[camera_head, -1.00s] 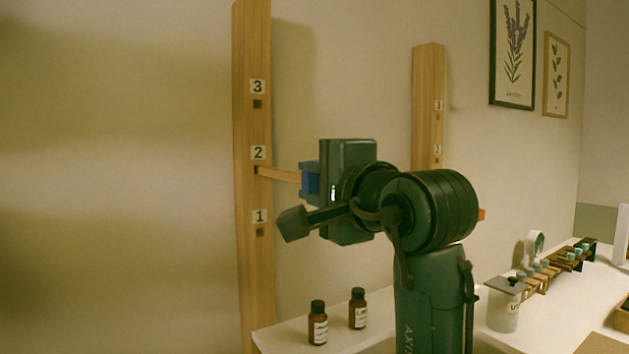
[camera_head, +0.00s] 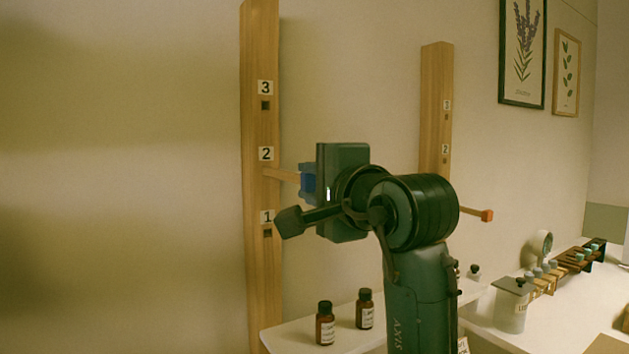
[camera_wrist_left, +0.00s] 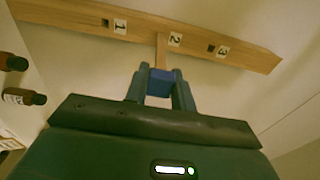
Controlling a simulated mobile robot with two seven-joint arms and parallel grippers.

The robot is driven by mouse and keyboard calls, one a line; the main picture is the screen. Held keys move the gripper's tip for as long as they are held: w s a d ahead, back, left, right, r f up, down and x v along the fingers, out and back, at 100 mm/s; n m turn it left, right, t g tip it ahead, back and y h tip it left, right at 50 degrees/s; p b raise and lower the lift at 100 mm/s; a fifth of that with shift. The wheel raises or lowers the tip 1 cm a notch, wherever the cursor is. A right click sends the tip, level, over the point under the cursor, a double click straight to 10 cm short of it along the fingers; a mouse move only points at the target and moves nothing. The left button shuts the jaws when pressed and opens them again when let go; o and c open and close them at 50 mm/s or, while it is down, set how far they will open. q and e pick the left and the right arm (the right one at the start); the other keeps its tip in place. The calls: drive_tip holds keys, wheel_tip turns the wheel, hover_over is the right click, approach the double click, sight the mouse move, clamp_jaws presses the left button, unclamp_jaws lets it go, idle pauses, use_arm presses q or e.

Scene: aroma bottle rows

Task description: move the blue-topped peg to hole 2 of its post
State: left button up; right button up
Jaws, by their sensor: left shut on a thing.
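The near wooden post (camera_head: 262,200) stands upright at left centre, with labels 3, 2 and 1 from top to bottom. Holes 3 and 1 show dark and empty. The peg's wooden shaft (camera_head: 283,174) meets the post just under label 2; it also shows at label 2 in the left wrist view (camera_wrist_left: 161,52). My left gripper (camera_head: 308,182) is shut on the blue top (camera_wrist_left: 160,83) of the peg, its fingers on either side in the left wrist view. How deep the shaft sits in hole 2 is hard to tell. My right gripper is not in view.
A second post (camera_head: 434,110) stands behind, with an orange-tipped peg (camera_head: 487,215) sticking out to its right. Brown bottles (camera_head: 325,324) stand on a white shelf (camera_head: 290,338) below my arm. A counter at right holds a jar (camera_head: 511,305) and racks of small bottles.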

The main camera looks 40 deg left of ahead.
use_arm(q)
drive_tip(key=shift+w+a, duration=0.15)
drive_tip(key=shift+a, duration=0.4)
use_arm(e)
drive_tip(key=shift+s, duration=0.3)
use_arm(q)
drive_tip(key=shift+p+x, duration=0.6)
drive_tip(key=shift+x, duration=0.4)
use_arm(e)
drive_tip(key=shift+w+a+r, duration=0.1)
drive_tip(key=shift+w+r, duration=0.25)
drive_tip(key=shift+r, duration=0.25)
use_arm(q)
drive_tip(key=o, duration=1.1)
drive_tip(key=shift+c, duration=0.2)
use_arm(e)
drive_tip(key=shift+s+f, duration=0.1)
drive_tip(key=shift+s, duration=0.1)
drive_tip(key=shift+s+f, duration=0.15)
